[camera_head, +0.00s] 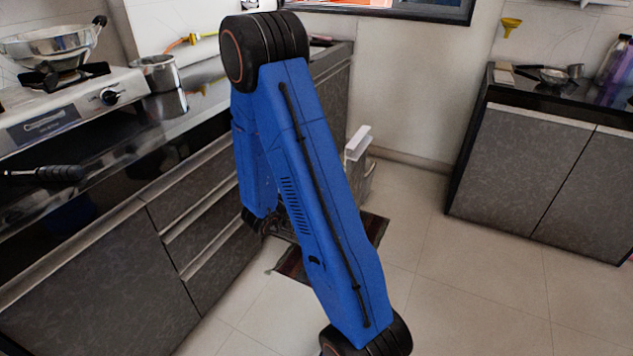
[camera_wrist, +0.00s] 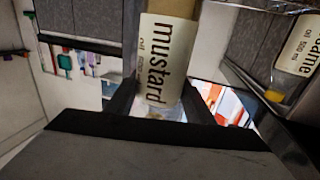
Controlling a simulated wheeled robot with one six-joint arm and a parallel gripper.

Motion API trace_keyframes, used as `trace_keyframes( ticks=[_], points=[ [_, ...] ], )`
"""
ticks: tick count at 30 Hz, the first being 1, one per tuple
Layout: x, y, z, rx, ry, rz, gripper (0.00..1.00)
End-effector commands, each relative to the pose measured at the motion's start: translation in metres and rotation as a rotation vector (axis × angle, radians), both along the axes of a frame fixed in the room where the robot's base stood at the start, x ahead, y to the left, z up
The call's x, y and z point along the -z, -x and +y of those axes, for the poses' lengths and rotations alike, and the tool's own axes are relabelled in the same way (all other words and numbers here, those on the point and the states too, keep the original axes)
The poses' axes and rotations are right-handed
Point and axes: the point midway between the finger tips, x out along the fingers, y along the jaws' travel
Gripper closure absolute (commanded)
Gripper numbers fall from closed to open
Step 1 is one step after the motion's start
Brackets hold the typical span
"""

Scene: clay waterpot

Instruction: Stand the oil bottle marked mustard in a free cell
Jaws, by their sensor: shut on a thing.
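The mustard oil bottle (camera_wrist: 166,62) is in the wrist view, with a pale label reading "mustard" and a brownish-yellow top part. My gripper (camera_wrist: 158,108) is shut on it, one dark finger on each side. The bottle's lower end is partly hidden behind the gripper body. A second bottle, labelled sesame (camera_wrist: 298,48), shows at the right edge of the wrist view, apart from my gripper. In the head view my blue arm hides the held bottle. I cannot make out any cells in either view.
In the head view a counter with a stove (camera_head: 62,118) and a steel pot (camera_head: 160,82) runs along the left. A dark cabinet (camera_head: 545,165) stands at the right. A dark mat or low object (camera_head: 374,228) lies behind my arm. Pale floor (camera_head: 455,270) is clear between.

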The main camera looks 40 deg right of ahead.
Motion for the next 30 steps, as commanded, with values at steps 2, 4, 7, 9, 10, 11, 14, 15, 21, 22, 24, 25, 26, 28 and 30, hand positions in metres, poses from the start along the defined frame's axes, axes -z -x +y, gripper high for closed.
trace_keyframes(
  ticks=[2,4,7,9,10,11,14,15,21,22,24,25,26,28,30],
  points=[
    [0.0,-0.002,-0.005,0.0,0.001,0.0,0.91],
    [0.0,-0.004,-0.009,0.0,0.0,0.0,0.91],
    [0.0,-0.006,-0.015,0.001,0.0,0.0,0.91],
    [0.0,-0.008,-0.018,0.0,0.0,0.0,0.91],
    [0.0,-0.008,-0.02,0.0,0.0,0.0,0.91],
    [0.0,-0.009,-0.022,0.0,0.001,0.0,0.91],
    [0.0,-0.011,-0.028,0.001,0.001,-0.001,0.91],
    [0.0,-0.013,-0.03,0.001,0.001,-0.001,0.91],
    [0.0,-0.017,-0.041,0.0,0.001,-0.001,0.91],
    [0.0,-0.018,-0.043,0.001,0.001,-0.001,0.91],
    [0.0,-0.019,-0.047,0.001,0.001,-0.001,0.91],
    [0.0,-0.02,-0.049,0.0,0.001,-0.001,0.91],
    [0.0,-0.021,-0.05,0.0,0.001,-0.001,0.91],
    [0.0,-0.023,-0.054,0.0,0.001,-0.001,0.91],
    [0.0,-0.024,-0.058,0.0,0.001,-0.001,0.91]
  ],
)
